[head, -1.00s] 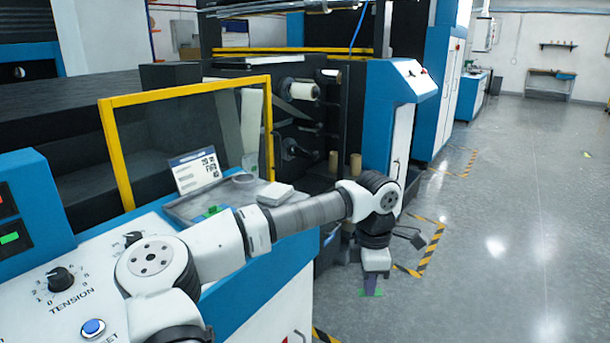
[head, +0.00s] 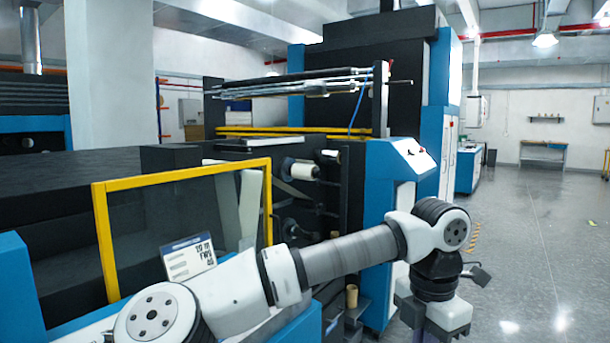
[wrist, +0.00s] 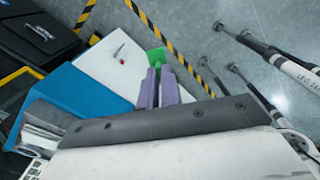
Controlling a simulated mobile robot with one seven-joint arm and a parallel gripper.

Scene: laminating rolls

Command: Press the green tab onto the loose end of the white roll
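My gripper (wrist: 158,78) has two purple fingers close together, with the green tab (wrist: 155,57) at their tips in the wrist view. In the head view only the top of the purple fingers shows at the bottom edge; the tips and tab are cut off. The white roll (head: 301,171) sits on a spindle on the machine's dark face, left of and beyond my arm. Its loose end cannot be clearly made out. My gripper is well apart from the roll, to its right.
A yellow-framed clear guard (head: 180,174) stands left of the roll. A blue and white cabinet with a sloping top (head: 413,155) stands right of it; its white top (wrist: 110,58) lies below my gripper in the wrist view. Open floor (head: 545,240) is at right.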

